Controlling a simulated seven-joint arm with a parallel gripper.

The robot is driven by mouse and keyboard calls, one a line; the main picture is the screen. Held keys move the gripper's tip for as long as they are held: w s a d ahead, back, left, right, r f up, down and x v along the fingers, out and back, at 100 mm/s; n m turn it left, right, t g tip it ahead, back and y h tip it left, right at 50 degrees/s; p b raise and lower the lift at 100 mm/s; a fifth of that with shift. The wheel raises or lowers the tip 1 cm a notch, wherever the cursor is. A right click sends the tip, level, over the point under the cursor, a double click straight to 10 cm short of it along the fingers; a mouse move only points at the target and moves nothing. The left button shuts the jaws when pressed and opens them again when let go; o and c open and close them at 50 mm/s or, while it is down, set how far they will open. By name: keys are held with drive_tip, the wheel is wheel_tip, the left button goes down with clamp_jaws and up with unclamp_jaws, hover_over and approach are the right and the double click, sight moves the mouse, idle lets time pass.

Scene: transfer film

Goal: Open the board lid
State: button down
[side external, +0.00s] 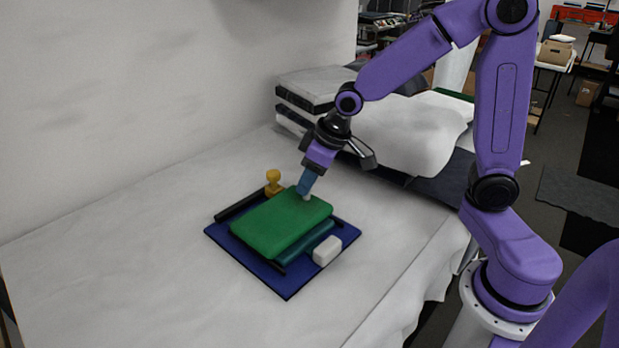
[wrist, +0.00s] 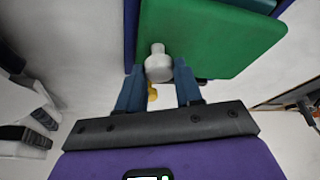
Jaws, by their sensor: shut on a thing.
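The green lid (side external: 280,224) lies over a teal box (side external: 307,243) on a dark blue board (side external: 285,287). A gap shows between the lid and the board on the near side; I cannot tell how far the lid is tilted. A pale knob (wrist: 158,64) sits near the edge of the lid (wrist: 205,38) in the wrist view. The fingers partly hide the knob in the side view.
A white block (side external: 327,250) stands on the board's right edge. A yellow knobbed piece (side external: 273,182) and a black bar (side external: 240,204) are at the board's back edge. White bundles (side external: 410,130) lie behind my gripper. The white table (side external: 120,260) is clear at left.

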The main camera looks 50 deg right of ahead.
sight(291, 211)
drive_tip(key=shift+a+r+h, duration=0.5)
drive_tip(key=shift+a+r, duration=0.05)
drive_tip(key=shift+r, duration=0.35)
drive_tip(key=a+r+n+h, duration=0.2)
drive_tip(key=a+h, duration=0.5)
drive_tip(key=a, duration=0.4)
drive_tip(key=a+r+n+t+h, duration=0.1)
drive_tip(key=a+r+h, duration=0.4)
drive_tip(key=a+h, duration=0.3)
drive_tip(key=shift+a+r+n+t+h, duration=0.3)
drive_tip(key=shift+a+n, duration=0.1)
drive_tip(key=shift+a, duration=1.65)
drive_tip(key=c, duration=0.8)
unclamp_jaws()
